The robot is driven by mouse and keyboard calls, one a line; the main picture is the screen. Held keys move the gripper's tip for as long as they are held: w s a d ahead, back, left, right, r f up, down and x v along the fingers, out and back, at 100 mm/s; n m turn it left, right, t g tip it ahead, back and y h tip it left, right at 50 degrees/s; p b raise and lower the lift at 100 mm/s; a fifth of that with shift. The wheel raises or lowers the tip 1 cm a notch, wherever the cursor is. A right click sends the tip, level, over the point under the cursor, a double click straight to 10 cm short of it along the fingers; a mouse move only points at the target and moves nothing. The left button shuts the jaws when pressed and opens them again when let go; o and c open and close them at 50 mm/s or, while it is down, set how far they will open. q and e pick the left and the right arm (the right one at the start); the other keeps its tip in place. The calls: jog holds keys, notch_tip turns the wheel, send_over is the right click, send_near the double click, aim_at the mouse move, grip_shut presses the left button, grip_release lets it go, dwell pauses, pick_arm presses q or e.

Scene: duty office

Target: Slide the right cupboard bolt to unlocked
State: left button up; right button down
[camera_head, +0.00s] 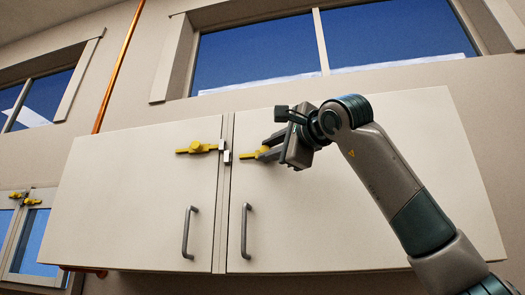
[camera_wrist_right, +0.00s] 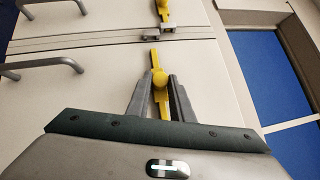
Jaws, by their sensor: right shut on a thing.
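The right cupboard bolt (camera_head: 246,156) is yellow and sits on the right door of the white wall cupboard (camera_head: 330,220). In the right wrist view the bolt (camera_wrist_right: 154,57) shows a bar with a round knob. Its tip is a short gap away from the small metal catch (camera_wrist_right: 151,35) at the door seam; this catch also shows in the head view (camera_head: 228,157). My right gripper (camera_head: 264,150) is shut on the bolt, with one finger on each side of the knob, as the right wrist view also shows (camera_wrist_right: 160,88). My left gripper is not in view.
A second yellow bolt (camera_head: 195,148) is on the left door, its tip at its own catch (camera_head: 222,146). Two grey handles (camera_head: 189,232) (camera_head: 246,231) stand out from the doors below. Windows (camera_head: 260,55) are above. A smaller cabinet (camera_head: 22,235) is at far left.

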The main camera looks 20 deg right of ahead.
jog(key=c, duration=1.6)
grip_release()
jog(key=shift+d, duration=0.15)
jog(key=shift+o, duration=0.2)
jog(key=shift+s+d, duration=0.1)
jog(key=shift+d, duration=0.05)
jog(key=shift+s, duration=0.1)
jog(key=b+v, duration=0.7)
jog(key=v, duration=1)
jog(key=shift+s+b, duration=0.2)
jog(key=shift+b, duration=0.15)
jog(key=shift+w+f, duration=0.1)
